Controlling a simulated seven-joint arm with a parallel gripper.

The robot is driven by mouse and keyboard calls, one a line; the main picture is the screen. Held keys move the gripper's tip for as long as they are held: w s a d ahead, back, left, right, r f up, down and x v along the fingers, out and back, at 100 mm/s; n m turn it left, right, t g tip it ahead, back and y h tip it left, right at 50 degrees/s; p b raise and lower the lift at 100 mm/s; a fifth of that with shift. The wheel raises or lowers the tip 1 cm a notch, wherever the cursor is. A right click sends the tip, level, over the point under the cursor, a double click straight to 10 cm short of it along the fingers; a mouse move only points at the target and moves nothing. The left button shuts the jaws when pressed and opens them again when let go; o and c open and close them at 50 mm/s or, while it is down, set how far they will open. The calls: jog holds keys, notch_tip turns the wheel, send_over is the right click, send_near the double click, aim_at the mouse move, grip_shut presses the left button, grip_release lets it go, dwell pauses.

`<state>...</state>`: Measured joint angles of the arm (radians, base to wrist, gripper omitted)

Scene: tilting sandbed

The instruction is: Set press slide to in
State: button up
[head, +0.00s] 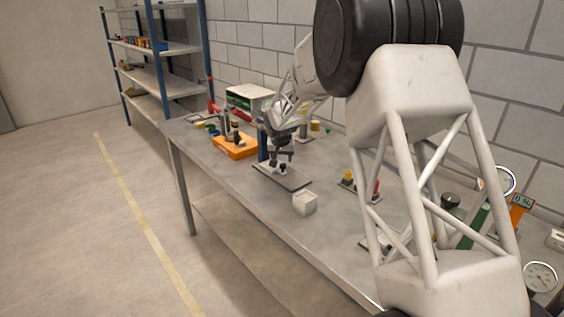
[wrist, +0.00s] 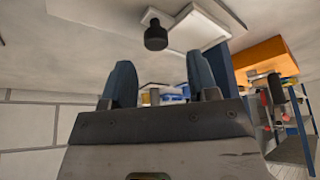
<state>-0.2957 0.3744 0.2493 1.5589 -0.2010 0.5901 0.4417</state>
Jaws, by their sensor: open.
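A small press-like fixture with a dark base plate (head: 290,181) and a blue post (head: 263,147) stands at mid-table in the head view. My gripper (head: 284,153) is above this plate and hides part of the fixture. In the wrist view my gripper (wrist: 160,82) shows two blue fingers apart, with nothing seen held between them. A black knob (wrist: 155,37) on a pale plate lies beyond the fingertips, apart from them. The blue post (wrist: 222,75) is right of the fingers there. I cannot tell which part is the slide or its position.
An orange tray (head: 236,148) stands left of the fixture. A white block (head: 305,204) sits near the table's front edge. A green-and-white box (head: 248,97) is behind. Gauges (head: 541,277) and other fixtures stand at right. The front-left tabletop is fairly clear.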

jog(key=shift+v, duration=1.75)
jog(key=shift+r, duration=0.1)
jog(key=s+d+r, duration=0.5)
jog(key=s+d, duration=0.1)
jog(key=s, duration=0.3)
jog(key=s+d+r+g, duration=0.1)
jog(key=s+d+r, duration=0.4)
jog(key=s, duration=0.5)
jog(key=s+d+r, duration=0.4)
jog(key=s+d, duration=0.3)
jog(key=s, duration=0.2)
jog(key=s+d+f, duration=0.1)
jog(key=s+d, duration=0.2)
jog(key=s, duration=0.8)
jog(key=s+d+f, duration=0.1)
jog(key=s+d, duration=0.1)
jog(key=s, duration=0.9)
jog(key=s+d+f+g, duration=0.1)
jog(key=s+d, duration=0.2)
jog(key=s, duration=0.9)
jog(key=shift+d+f, duration=0.3)
jog(key=shift+f, duration=0.05)
jog(key=shift+w, duration=0.1)
